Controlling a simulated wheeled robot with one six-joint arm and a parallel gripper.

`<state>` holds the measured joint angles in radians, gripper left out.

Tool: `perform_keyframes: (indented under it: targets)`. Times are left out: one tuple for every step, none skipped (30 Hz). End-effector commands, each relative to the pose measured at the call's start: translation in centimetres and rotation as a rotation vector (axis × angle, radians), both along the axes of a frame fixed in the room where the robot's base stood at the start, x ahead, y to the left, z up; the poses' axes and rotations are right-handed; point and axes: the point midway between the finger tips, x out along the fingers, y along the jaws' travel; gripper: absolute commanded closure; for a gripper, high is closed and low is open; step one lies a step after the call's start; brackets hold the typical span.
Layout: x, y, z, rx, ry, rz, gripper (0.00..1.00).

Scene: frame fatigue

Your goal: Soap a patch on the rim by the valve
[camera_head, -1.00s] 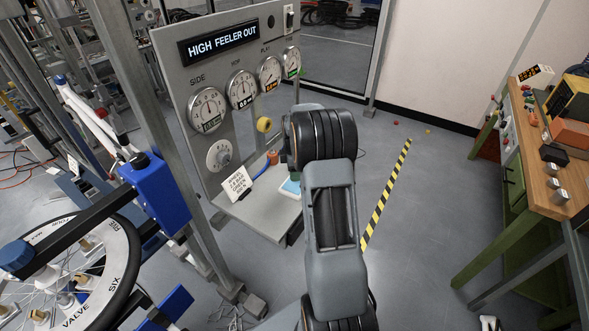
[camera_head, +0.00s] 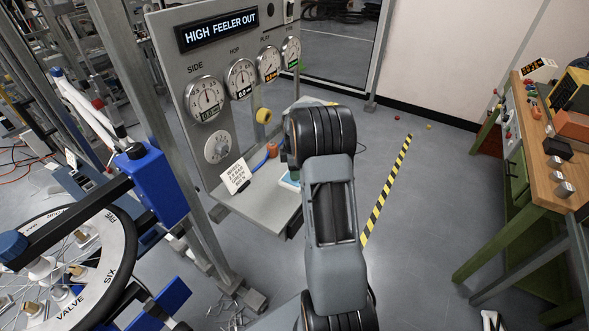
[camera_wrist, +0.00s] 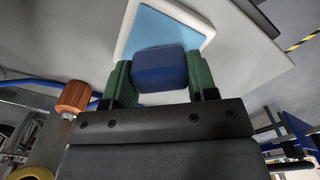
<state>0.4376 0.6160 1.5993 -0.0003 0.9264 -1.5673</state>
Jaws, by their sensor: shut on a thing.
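The wheel (camera_head: 110,265) is at the lower left of the head view. It has a black outer edge and a white band printed with words, among them VALVE and SIX. In the wrist view, my gripper (camera_wrist: 160,85) has green fingers shut on a dark blue block (camera_wrist: 160,68). Just beyond the block is a white-edged tray (camera_wrist: 122,45) with a light blue pad (camera_wrist: 165,27). I cannot tell whether the block touches the pad. In the head view my arm hides the gripper and most of the tray.
A grey gauge panel (camera_head: 205,140) reads HIGH FEELER OUT above a shelf (camera_head: 265,205) with a small card (camera_head: 235,176). An orange-brown cylinder (camera_wrist: 74,97) and yellow ring (camera_head: 263,116) are near my gripper. A workbench (camera_head: 545,180) stands right.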

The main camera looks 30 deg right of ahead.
Motion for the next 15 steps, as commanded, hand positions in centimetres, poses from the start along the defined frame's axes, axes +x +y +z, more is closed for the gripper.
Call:
perform_keyframes:
  targets:
    - [0.00,0.00,0.01,0.000,0.000,0.000,0.67]
    - [0.00,0.00,0.01,0.000,0.000,0.000,0.67]
    - [0.01,0.00,0.00,0.000,0.000,0.000,0.67]
    - [0.01,0.00,-0.01,0.000,0.000,0.000,0.67]
    - [0.00,0.00,-0.02,0.000,0.000,0.000,0.67]
    - [0.01,0.00,-0.04,0.000,0.000,0.000,0.67]
    - [0.00,0.00,-0.06,0.000,0.000,0.000,0.67]
    - [0.00,0.00,-0.08,0.000,0.000,0.000,0.67]
    - [0.00,0.00,-0.12,0.000,0.000,0.000,0.67]
    - [0.00,0.00,-0.15,0.000,0.000,0.000,0.67]
    - [0.00,0.00,-0.18,0.000,0.000,0.000,0.67]
    - [0.00,0.00,-0.23,0.000,0.000,0.000,0.67]
    - [0.00,0.00,-0.27,0.000,0.000,0.000,0.67]
    - [0.00,0.00,-0.31,0.000,0.000,0.000,0.67]
    - [0.00,0.00,-0.36,0.000,0.000,0.000,0.67]
